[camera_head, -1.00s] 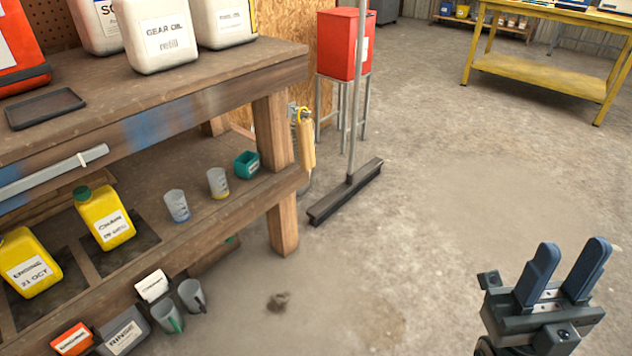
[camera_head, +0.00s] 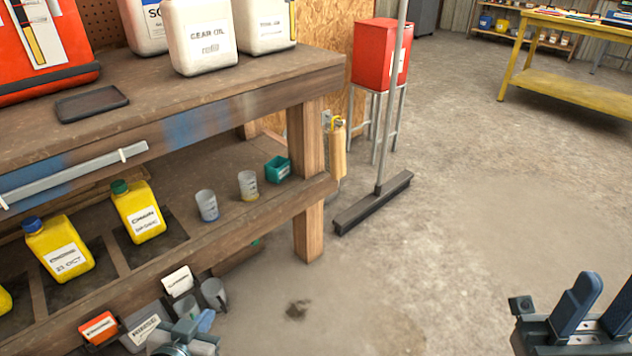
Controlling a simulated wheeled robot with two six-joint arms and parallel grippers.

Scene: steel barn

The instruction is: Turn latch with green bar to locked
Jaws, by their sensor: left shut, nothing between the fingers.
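No latch with a green bar can be made out in the head view. My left gripper (camera_head: 207,321) just enters at the bottom edge, in front of the cups under the bench. Its blue fingertips are together with nothing between them, and most of it is cut off. My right gripper (camera_head: 598,305) is at the bottom right corner over bare floor. Its two blue fingers stand apart and empty, and the picture edge cuts one of them.
A wooden workbench (camera_head: 200,110) with white jugs and a lower shelf of yellow bottles fills the left. A broom (camera_head: 375,203) stands beside its end post. A red bin (camera_head: 378,55) and a yellow table (camera_head: 560,92) stand behind. The floor (camera_head: 450,250) on the right is clear.

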